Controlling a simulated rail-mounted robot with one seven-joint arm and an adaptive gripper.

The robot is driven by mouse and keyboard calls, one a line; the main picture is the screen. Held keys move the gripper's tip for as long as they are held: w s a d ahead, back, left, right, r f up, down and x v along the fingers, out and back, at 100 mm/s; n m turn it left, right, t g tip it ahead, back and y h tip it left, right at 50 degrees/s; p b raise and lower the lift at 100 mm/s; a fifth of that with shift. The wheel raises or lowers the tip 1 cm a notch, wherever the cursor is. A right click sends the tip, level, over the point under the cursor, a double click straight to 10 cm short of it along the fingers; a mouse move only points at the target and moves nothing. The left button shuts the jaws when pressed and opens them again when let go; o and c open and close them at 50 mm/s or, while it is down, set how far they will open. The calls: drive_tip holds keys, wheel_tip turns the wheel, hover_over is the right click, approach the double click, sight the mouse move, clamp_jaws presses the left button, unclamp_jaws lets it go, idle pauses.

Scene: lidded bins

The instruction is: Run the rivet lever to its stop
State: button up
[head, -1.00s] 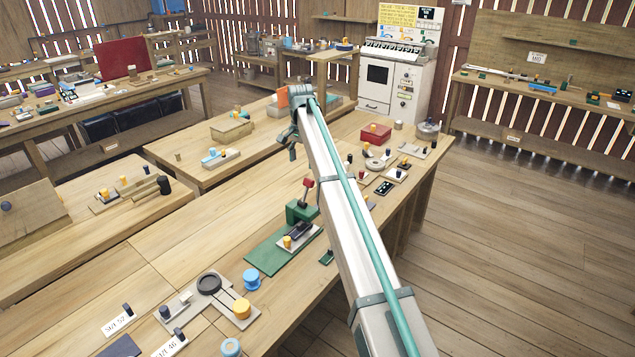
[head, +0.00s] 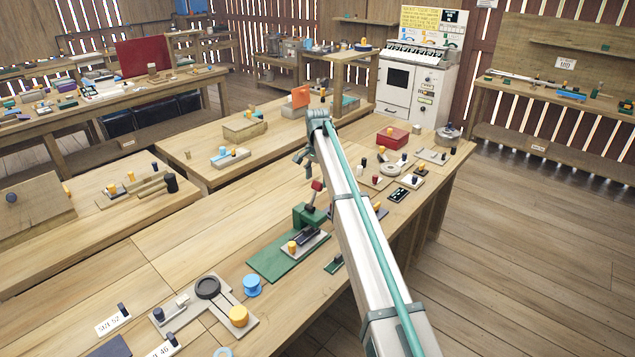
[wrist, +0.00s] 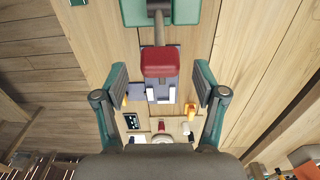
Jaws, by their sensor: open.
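The lever is a dark arm with a red grip (head: 317,185), rising from a green press block (head: 309,215) on a green base plate (head: 268,262). It stands tilted up. My gripper (head: 303,158) hangs just above and behind the red grip in the head view. In the wrist view, the red grip (wrist: 160,63) lies between my two open fingers (wrist: 159,80), with a gap on both sides. The green block (wrist: 185,12) is at the top of that view. I cannot tell how far the grip is in depth from the fingertips.
A tray with a dark block and yellow knob (head: 292,246) sits by the press. A blue knob (head: 252,285) and a plate with a black ring (head: 207,287) are nearer. A red box (head: 392,136) and several small fixtures stand beyond.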

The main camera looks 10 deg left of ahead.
sight(314, 196)
drive_tip(key=shift+f, duration=1.4)
drive_tip(key=shift+c, duration=0.2)
drive_tip(key=c, duration=1.1)
